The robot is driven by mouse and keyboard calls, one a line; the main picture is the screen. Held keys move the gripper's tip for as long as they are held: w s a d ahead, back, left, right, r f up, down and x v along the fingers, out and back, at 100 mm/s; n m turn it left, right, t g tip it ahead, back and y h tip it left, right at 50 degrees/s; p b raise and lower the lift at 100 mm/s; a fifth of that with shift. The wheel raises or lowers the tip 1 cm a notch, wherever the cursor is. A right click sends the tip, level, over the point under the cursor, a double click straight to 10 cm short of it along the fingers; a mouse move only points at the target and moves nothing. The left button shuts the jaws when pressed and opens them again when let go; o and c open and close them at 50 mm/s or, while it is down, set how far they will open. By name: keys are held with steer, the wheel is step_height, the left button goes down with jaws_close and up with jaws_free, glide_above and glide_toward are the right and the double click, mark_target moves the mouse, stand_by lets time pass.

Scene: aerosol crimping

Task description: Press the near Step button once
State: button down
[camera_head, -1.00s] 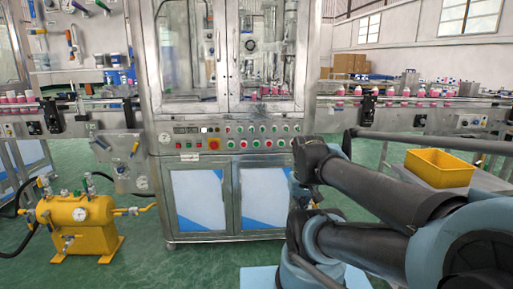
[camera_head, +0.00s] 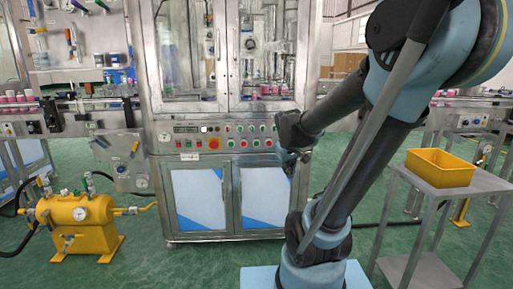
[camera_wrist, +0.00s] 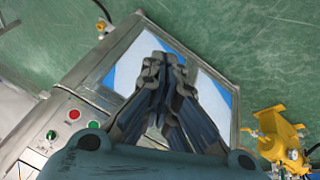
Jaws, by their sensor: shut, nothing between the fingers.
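The button panel (camera_head: 222,137) runs across the front of the steel machine. It carries a display, a lit white button (camera_head: 204,129), an orange square with a red button (camera_head: 213,144), and rows of red and green buttons (camera_head: 242,143). The labels are too small to read, so I cannot tell which button is Step. My gripper (camera_head: 304,158) is in front of the right end of the panel and hides part of it. In the wrist view my gripper (camera_wrist: 165,65) is shut and empty, over the blue-and-white lower doors. A red button (camera_wrist: 73,115) and a green button (camera_wrist: 93,124) show at lower left.
A yellow tank (camera_head: 80,222) stands on the floor at left. A yellow bin (camera_head: 440,167) sits on a grey cart (camera_head: 482,183) at right. Conveyors with pink-and-white cans (camera_head: 17,97) flank the machine. The green floor before the lower doors is clear.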

mark_target(256, 143)
steer(key=w+a+f+n+t, duration=0.1)
steer(key=w+a+n, duration=0.1)
steer(key=w, duration=0.7)
steer(key=w+a+f+n+t, duration=0.1)
steer(key=w+a, duration=0.3)
steer(key=w, duration=0.5)
steer(key=w+a+f+n+t, duration=0.1)
steer(key=w+a+n+t, duration=0.1)
steer(key=w, duration=0.7)
steer(key=shift+a+f+n, duration=0.25)
steer(key=shift+a+n, duration=0.25)
steer(key=shift+w, duration=4.35)
steer(key=shift+w, duration=0.2)
steer(key=shift+w+r, duration=0.1)
steer(key=shift+w, duration=0.1)
